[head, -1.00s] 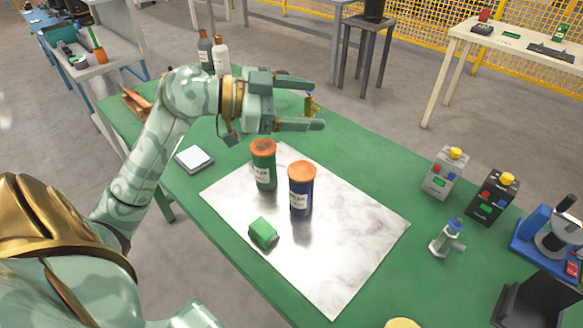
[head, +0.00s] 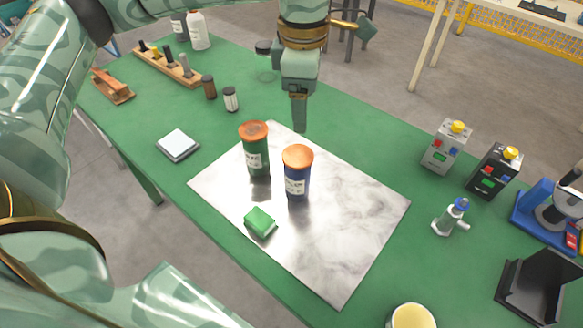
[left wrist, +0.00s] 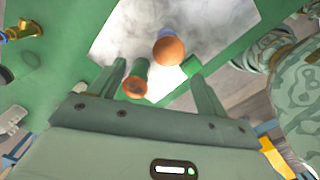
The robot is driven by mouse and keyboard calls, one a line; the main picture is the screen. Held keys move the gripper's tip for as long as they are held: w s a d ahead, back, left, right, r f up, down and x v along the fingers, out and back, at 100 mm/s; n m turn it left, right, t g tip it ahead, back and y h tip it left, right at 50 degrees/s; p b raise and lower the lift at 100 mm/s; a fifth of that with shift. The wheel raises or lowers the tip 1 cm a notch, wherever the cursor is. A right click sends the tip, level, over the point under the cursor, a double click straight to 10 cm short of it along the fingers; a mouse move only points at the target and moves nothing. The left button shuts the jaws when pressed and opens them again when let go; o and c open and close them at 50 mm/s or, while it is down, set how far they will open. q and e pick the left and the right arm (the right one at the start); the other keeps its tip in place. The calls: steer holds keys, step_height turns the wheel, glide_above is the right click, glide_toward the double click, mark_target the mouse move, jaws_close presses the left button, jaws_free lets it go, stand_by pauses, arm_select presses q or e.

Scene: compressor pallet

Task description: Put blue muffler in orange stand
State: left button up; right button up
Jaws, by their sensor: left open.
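A blue cylinder with an orange top and white label (head: 297,187) stands upright on the marbled sheet; it looks like the blue muffler. A green cylinder with an orange top (head: 257,160) stands beside it to the left. Both also show in the left wrist view, the blue one (left wrist: 167,34) and the green one (left wrist: 139,69). My left gripper (head: 299,128) points down just behind them, apart from both. In the left wrist view its fingers (left wrist: 158,70) are spread and empty. An orange-brown stand-like piece (head: 112,86) lies at the table's far left. My right gripper is out of view.
The marbled sheet (head: 345,228) also bears a green block (head: 260,222). A white-topped square (head: 177,145), small jars and a wooden rack (head: 165,66) stand left. Two button boxes, a blue-capped fitting (head: 452,216) and a yellow-lined cup (head: 411,316) stand right.

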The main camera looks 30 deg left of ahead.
mark_target(299, 152)
arm_select(q)
steer(key=f+m+b, duration=0.1)
steer(key=f, duration=0.2)
steer(key=f+m+b, duration=0.1)
steer(key=f+m, duration=0.1)
steer(key=f, duration=0.2)
steer(key=s+f+m+b, duration=0.1)
steer(key=f, duration=0.3)
steer(key=shift+b, duration=0.4)
steer(key=f, duration=0.1)
steer(key=f+b, duration=0.1)
steer(key=f, duration=0.1)
steer(key=f+b, duration=0.1)
steer(key=f, duration=0.1)
steer(key=shift+s+d+f, duration=0.15)
steer(key=shift+s+f, duration=0.05)
steer(key=shift+s, duration=0.1)
steer(key=shift+r, duration=0.15)
steer(key=shift+c, duration=0.4)
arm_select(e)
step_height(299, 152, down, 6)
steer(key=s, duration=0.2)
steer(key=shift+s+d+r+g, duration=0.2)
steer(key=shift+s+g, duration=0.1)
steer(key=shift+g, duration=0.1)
arm_select(q)
steer(key=c, duration=1.2)
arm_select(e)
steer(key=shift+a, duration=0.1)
